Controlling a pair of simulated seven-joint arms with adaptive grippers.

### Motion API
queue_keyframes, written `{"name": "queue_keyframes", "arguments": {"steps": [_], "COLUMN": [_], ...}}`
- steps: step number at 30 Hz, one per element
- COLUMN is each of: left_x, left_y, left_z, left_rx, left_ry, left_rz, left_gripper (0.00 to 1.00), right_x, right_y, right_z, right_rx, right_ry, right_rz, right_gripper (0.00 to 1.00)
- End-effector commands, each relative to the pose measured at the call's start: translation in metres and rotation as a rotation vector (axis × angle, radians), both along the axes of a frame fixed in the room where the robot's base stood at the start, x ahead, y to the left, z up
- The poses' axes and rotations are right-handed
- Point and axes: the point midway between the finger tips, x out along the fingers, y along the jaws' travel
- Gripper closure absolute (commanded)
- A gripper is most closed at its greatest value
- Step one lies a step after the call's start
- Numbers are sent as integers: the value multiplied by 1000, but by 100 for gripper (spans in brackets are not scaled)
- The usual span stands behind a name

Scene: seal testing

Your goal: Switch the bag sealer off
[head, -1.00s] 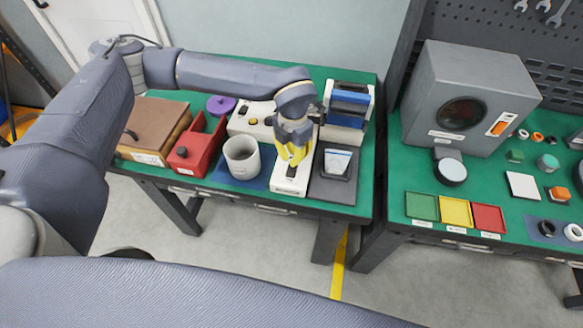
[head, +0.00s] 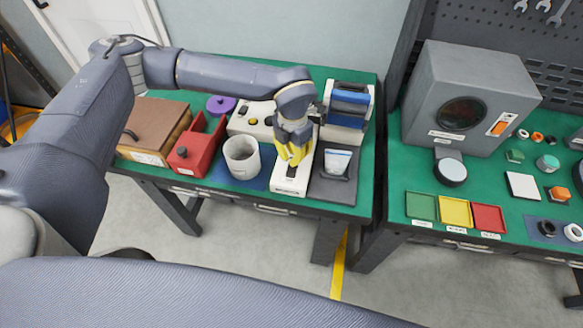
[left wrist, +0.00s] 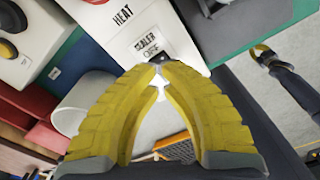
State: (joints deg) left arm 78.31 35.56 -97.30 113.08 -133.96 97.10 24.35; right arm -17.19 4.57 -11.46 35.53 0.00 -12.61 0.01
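The bag sealer is the long white machine (head: 291,186) at the front of the left bench. Its printed label, with the words HEAT and SEALER, shows in the left wrist view (left wrist: 143,40). A small dark switch (left wrist: 157,60) beside an ON/OFF mark is at my fingertips, which partly hide it. My left gripper (head: 293,160) is above the front part of the sealer, yellow fingertips together (left wrist: 160,66), with nothing seen between them. I cannot tell whether they touch the switch. A small gripper with yellow fingers, apparently my right one (left wrist: 263,52), shows over the floor.
A grey cup (head: 241,158) stands left of the sealer, with a red box (head: 196,150) beyond it. A dark pad with a pouch (head: 336,163) lies to the right. A blue and white machine (head: 348,104) stands behind. The right bench holds colored trays (head: 456,212).

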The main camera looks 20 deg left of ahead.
Motion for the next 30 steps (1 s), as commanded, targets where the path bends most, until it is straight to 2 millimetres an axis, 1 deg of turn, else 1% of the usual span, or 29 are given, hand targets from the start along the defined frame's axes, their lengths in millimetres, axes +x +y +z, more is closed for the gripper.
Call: {"name": "queue_keyframes", "arguments": {"steps": [11,30], "left_x": [0,0], "left_y": [0,0], "left_z": [-1,-8], "left_rx": [0,0], "left_ry": [0,0], "left_rz": [0,0], "left_gripper": [100,100], "right_x": [0,0], "right_y": [0,0], "right_z": [0,0], "right_rx": [0,0], "right_ry": [0,0], "right_rz": [0,0], "right_gripper": [100,100]}}
